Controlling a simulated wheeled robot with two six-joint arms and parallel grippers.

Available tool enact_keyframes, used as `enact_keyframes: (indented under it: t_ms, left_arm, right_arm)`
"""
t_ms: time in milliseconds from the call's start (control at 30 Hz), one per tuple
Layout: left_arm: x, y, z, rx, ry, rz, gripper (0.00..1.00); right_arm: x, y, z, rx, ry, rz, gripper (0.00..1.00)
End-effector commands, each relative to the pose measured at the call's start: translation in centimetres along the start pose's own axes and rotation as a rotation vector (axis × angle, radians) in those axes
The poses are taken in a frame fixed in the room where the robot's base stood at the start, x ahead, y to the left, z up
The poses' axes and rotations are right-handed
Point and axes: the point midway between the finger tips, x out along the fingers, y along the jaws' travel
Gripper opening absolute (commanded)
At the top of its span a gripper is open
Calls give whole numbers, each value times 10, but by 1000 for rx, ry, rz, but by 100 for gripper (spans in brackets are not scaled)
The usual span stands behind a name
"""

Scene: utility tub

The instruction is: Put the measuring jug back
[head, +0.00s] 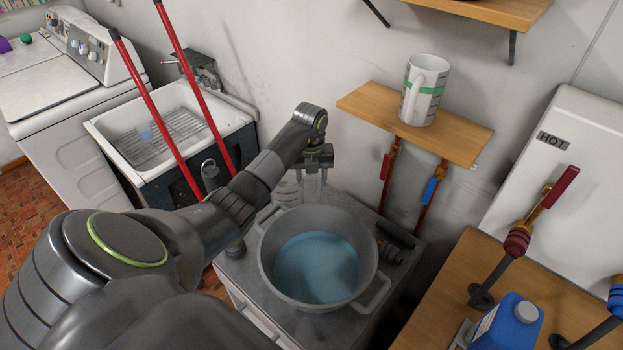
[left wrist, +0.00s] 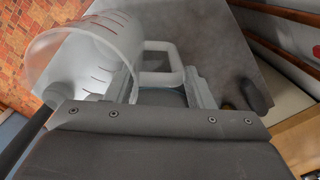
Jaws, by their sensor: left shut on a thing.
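The measuring jug is clear with red graduation marks; it fills the upper left of the left wrist view (left wrist: 85,50), tilted in the picture, with its handle (left wrist: 163,62) towards my fingers. My left gripper (head: 313,172) is shut on the jug's handle; its fingers also show in the left wrist view (left wrist: 163,88). In the head view the jug (head: 287,190) is faint and partly hidden by my left arm, just behind the pot's far rim. I cannot tell whether it touches the counter. My right gripper is not in view.
A large grey pot (head: 265,262) with blue liquid stands on a grey counter (head: 240,276). A white mug with a green band (head: 421,90) stands on a wooden wall shelf (head: 365,100). A utility sink (head: 110,128) is left; a blue container (head: 510,325) and valves (head: 517,240) are right.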

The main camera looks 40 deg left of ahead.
Motion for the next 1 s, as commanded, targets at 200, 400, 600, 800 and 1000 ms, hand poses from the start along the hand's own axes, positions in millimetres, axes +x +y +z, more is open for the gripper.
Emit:
enact_keyframes:
  t_ms: [200, 400, 600, 800, 1000]
  left_arm:
    - [2, 0, 0, 0, 0, 0, 65]
    - [2, 0, 0, 0, 0, 0, 70]
    - [0, 0, 0, 0, 0, 0, 70]
    - [-14, 0, 0, -1, -1, 0, 70]
    - [-42, 0, 1, -1, -2, -1, 70]
  right_arm:
    - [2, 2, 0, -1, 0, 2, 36]
    - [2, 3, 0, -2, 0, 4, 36]
    - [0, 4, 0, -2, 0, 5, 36]
    - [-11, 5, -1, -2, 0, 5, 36]
    - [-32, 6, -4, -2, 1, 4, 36]
